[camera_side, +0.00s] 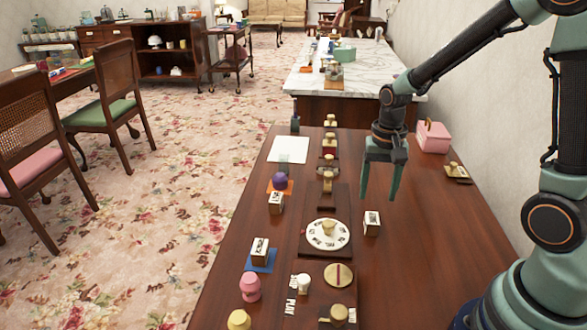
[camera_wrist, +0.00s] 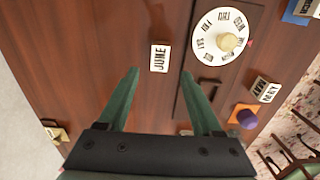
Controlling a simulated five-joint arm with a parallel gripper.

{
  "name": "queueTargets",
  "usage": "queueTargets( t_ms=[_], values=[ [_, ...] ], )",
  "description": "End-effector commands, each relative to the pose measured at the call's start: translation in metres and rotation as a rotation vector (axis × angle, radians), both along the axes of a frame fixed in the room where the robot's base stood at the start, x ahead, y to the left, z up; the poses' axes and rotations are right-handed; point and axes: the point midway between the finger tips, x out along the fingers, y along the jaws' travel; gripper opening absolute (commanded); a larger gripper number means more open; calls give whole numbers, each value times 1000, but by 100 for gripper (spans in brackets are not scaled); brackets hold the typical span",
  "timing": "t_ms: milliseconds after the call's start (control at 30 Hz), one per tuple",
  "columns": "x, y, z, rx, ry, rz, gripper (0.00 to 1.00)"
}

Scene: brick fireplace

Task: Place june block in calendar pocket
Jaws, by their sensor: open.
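The june block (camera_wrist: 160,57) is a small white-faced block reading JUNE. It lies on the brown table, just beyond and between my fingertips in the wrist view. In the side view it appears to be the block (camera_side: 372,222) right of the round dial. My gripper (camera_side: 378,196) is open and empty, pointing down above the table; its two green fingers also show in the wrist view (camera_wrist: 160,74). The calendar board (camera_wrist: 184,105) is dark wood with a white day dial (camera_wrist: 220,35). A dark rectangle (camera_wrist: 208,87) beside the dial may be the pocket; I cannot tell for sure.
A MAY block (camera_wrist: 263,90) and another block (camera_side: 260,250) on a blue square stand left of the board in the side view. A purple knobbed thing (camera_side: 280,181) sits on an orange square. A pink box (camera_side: 432,137) stands at the back right. Table right of the june block is clear.

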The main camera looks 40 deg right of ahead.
Motion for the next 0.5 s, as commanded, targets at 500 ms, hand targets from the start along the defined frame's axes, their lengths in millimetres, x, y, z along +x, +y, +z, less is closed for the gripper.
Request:
queueTargets(
  t_ms=[500],
  values=[
    [-6,14,67,-22,-98,147,66]
  ],
)
